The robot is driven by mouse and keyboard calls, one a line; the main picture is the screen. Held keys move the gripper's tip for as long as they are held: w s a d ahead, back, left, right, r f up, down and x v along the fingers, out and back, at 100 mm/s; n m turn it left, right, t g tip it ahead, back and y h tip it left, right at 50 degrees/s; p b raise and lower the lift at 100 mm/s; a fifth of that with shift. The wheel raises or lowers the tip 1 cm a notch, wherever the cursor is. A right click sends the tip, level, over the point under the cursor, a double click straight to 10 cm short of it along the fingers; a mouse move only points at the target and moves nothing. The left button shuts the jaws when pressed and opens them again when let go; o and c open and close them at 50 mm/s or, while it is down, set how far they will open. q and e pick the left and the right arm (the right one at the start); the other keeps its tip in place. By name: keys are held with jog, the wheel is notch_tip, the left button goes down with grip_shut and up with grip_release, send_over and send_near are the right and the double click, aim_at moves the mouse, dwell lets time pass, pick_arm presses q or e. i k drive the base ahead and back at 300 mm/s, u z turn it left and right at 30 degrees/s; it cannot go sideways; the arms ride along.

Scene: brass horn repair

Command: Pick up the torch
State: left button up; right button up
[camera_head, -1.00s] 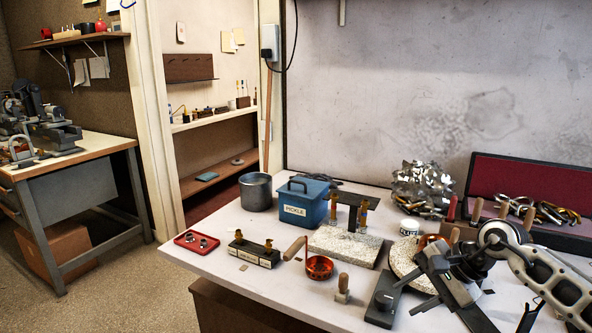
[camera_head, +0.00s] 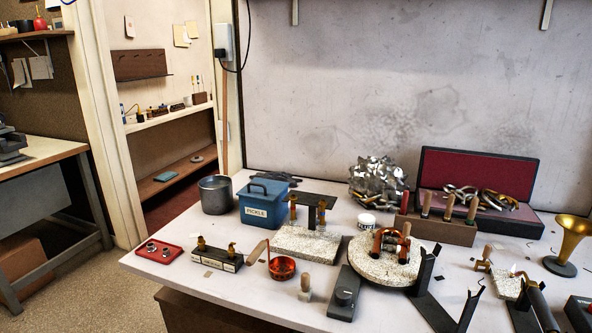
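What looks like the torch (camera_head: 542,308) is a dark cylinder with a thin neck and a small bright tip. It lies tilted at the right front of the bench, its tip towards the pale block (camera_head: 507,287). Its lower end is near the bottom edge of the view, and I cannot clearly tell what supports it. Neither of my grippers shows in the head view now.
A dark stand with forked posts (camera_head: 427,268) is left of the torch. A brass bell (camera_head: 572,238) stands behind it on the right. A round pale slab (camera_head: 372,262) with copper tubing, a wooden tool block (camera_head: 437,230) and a blue pickle box (camera_head: 263,206) are farther left.

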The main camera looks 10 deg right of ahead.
aim_at(546, 318)
jog(key=z, duration=3)
jog(key=i, duration=0.75)
jog(key=u, duration=2.5)
